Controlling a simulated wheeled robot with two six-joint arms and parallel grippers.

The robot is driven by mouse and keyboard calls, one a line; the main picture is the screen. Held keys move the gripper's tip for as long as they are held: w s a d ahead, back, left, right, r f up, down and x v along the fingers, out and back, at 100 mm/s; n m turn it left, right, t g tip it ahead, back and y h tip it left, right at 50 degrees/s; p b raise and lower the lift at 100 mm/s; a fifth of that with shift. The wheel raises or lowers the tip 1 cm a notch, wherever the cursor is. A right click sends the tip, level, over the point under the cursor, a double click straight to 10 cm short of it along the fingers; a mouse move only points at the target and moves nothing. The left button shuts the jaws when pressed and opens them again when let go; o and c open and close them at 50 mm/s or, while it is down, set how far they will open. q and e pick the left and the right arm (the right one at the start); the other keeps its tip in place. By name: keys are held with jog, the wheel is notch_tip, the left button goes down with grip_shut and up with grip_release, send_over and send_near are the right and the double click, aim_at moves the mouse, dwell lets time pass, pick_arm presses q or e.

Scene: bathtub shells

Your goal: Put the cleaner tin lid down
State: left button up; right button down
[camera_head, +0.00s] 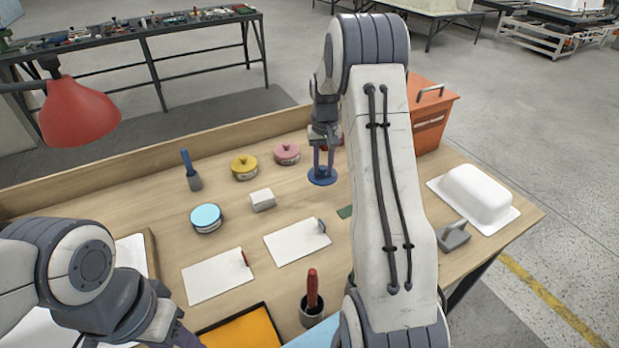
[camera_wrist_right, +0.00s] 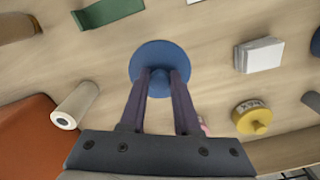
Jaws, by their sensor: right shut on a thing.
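The blue lid (camera_head: 322,177) is a round disc with a small knob on top. My right gripper (camera_head: 323,166) is shut on that knob and holds the lid level, over the back of the bench; I cannot tell whether its underside touches the wood. The wrist view shows the lid (camera_wrist_right: 150,62) below the two fingers of the right gripper (camera_wrist_right: 160,82). An open blue tin (camera_head: 206,218) with light blue contents stands to the left on the bench. My left arm is at the lower left; its gripper (camera_head: 183,336) is barely visible and its fingers are unclear.
Yellow (camera_head: 244,168) and pink (camera_head: 286,154) lidded tins stand left of the lid, near a white block (camera_head: 262,200). An orange bin (camera_head: 428,118) is at the back right. A white shell (camera_head: 475,195) lies at the right. Bare wood surrounds the lid.

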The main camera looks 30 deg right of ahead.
send_over(309, 187)
notch_tip(309, 187, down, 3)
jog(key=shift+r+p, duration=0.1)
jog(key=shift+p, duration=0.2)
notch_tip(309, 187, down, 4)
jog(key=shift+r+p, duration=0.1)
jog(key=shift+p, duration=0.25)
jog(key=shift+f, duration=0.25)
jog(key=c, duration=0.6)
grip_release()
